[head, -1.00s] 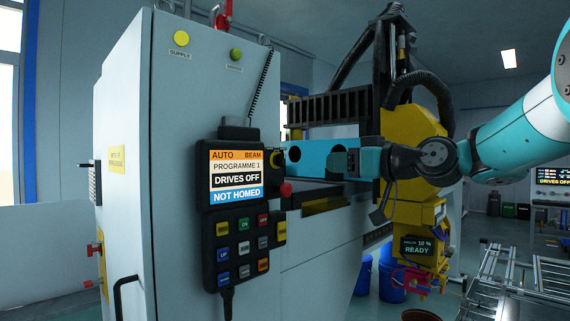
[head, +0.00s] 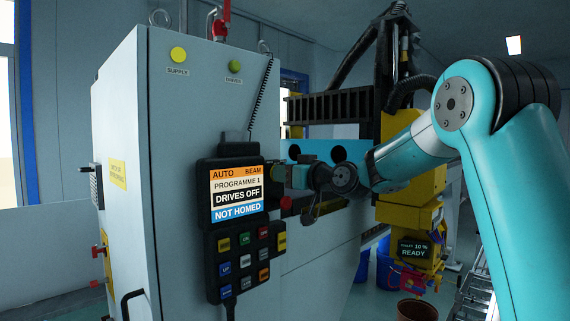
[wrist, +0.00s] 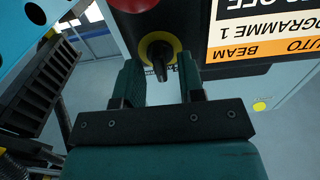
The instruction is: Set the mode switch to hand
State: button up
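The mode switch (wrist: 159,56) is a black knob on a yellow ring, at the side of the control pendant (head: 209,225). In the wrist view my gripper (wrist: 158,70) is open. Its two fingers stand on either side of the knob with a gap on each side. I cannot tell how deep the knob sits between them. In the head view my gripper (head: 280,175) is at the pendant's right edge and largely hides the switch. The pendant screen (head: 237,193) reads AUTO, BEAM, PROGRAMME 1, DRIVES OFF, NOT HOMED.
A red button (head: 287,203) sits just below the switch; it also shows in the wrist view (wrist: 134,4). Several coloured keys fill the lower pendant. The grey cabinet (head: 122,215) stands left, and a yellow machine head (head: 410,217) hangs behind my arm.

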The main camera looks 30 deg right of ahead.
jog(key=shift+w+a, duration=0.1)
jog(key=shift+w, duration=0.25)
jog(key=c, duration=0.6)
jog(key=shift+o, duration=0.2)
